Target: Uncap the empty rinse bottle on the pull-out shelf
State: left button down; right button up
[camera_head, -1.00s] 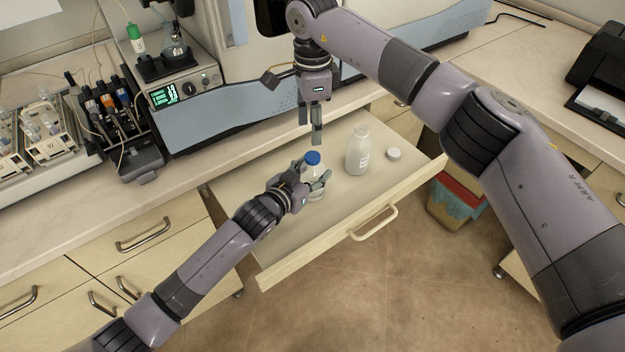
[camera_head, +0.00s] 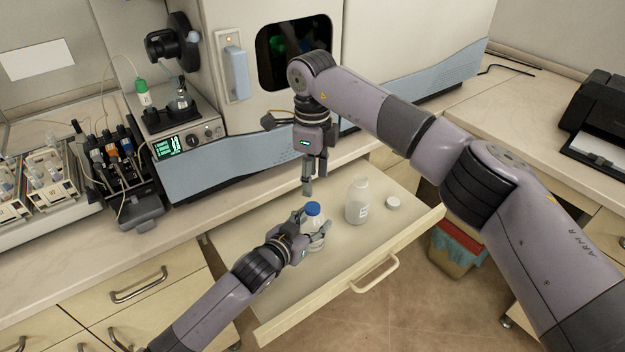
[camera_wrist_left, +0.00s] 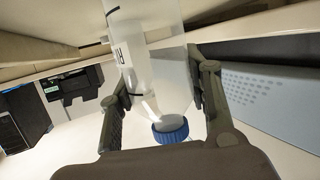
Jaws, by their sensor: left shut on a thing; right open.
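A translucent bottle (camera_head: 314,225) with a blue cap (camera_head: 313,208) stands upright on the pull-out shelf (camera_head: 300,295). My left gripper (camera_head: 314,237) is shut around its body. In the left wrist view the bottle (camera_wrist_left: 160,80) sits between the two fingers, with the blue cap (camera_wrist_left: 171,129) on and part of a printed label showing. Whether it is empty I cannot tell for sure.
A second, open bottle (camera_head: 358,203) stands on the shelf to the right, with a loose white cap (camera_head: 393,203) beside it. The instrument front (camera_head: 250,155) and counter edge lie behind. The shelf's front part is clear.

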aim_at(312, 206)
jog(key=m, duration=0.7)
jog(key=shift+m, duration=0.3)
jog(key=m, duration=0.3)
jog(key=shift+m, duration=0.4)
jog(key=m, duration=0.3)
jog(key=shift+m, duration=0.3)
jog(key=m, duration=0.3)
jog(key=shift+m, duration=0.3)
jog(key=m, duration=0.3)
jog(key=shift+m, duration=0.4)
jog(key=m, duration=0.7)
jog(key=shift+m, duration=0.3)
jog(key=shift+f, duration=4.05)
